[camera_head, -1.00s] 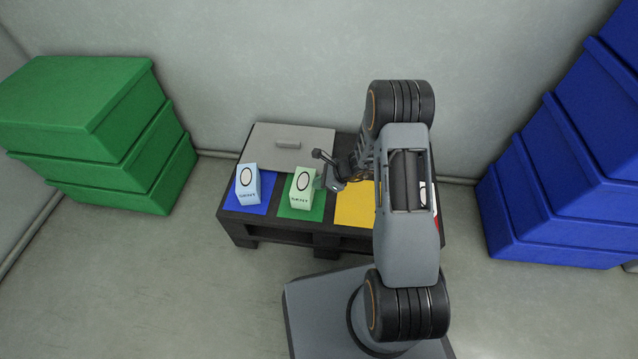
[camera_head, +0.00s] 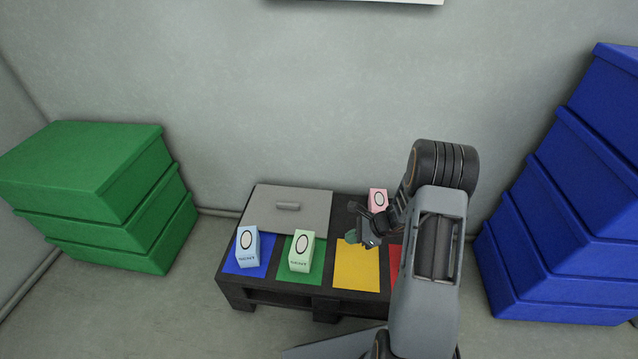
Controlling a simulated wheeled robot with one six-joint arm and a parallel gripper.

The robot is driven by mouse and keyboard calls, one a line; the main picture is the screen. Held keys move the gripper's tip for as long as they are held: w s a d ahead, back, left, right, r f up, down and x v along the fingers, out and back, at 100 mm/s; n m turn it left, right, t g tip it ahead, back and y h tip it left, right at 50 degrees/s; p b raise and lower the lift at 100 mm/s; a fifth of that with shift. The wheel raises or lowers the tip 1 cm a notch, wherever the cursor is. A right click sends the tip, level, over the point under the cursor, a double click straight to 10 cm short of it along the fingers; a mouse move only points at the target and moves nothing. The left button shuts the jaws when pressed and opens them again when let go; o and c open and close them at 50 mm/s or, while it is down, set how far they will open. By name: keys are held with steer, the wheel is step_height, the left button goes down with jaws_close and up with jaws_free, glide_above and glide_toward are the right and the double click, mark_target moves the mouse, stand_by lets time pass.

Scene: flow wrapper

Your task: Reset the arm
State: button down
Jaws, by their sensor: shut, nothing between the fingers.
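My gripper (camera_head: 355,232) is shut and empty. It hangs at the end of my arm above the dark pallet table (camera_head: 285,301), over the far end of the yellow mat (camera_head: 357,270). A light blue box (camera_head: 247,247) stands on the blue mat (camera_head: 237,268), and a light green box (camera_head: 302,251) stands on the green mat (camera_head: 312,277). A pink box (camera_head: 377,199) stands at the back of the table, just behind the gripper. My arm hides much of the red mat (camera_head: 395,262).
A grey panel with a handle (camera_head: 300,208) lies at the back left of the table. Green crates (camera_head: 95,190) are stacked on the left and blue crates (camera_head: 575,220) on the right. The floor left of the table is clear.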

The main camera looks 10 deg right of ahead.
steer(key=s+a+r+n+h+p, duration=0.2)
steer(key=s+r+n+p, duration=0.3)
steer(key=r+p, duration=0.5)
steer(key=s+a+r+n+h+p, duration=0.2)
steer(key=s+r+n+p, duration=0.4)
steer(key=r, duration=2.1)
steer(key=s+a+r+n+h+p, duration=0.2)
steer(key=s+r+n+h+p, duration=0.2)
steer(key=r+n+p, duration=0.7)
step_height(320, 180, up, 8)
steer(key=s+p, duration=0.1)
steer(key=p, duration=0.2)
steer(key=shift+s+t+h, duration=0.15)
steer(key=shift+t+h, duration=0.15)
steer(key=shift+r, duration=0.1)
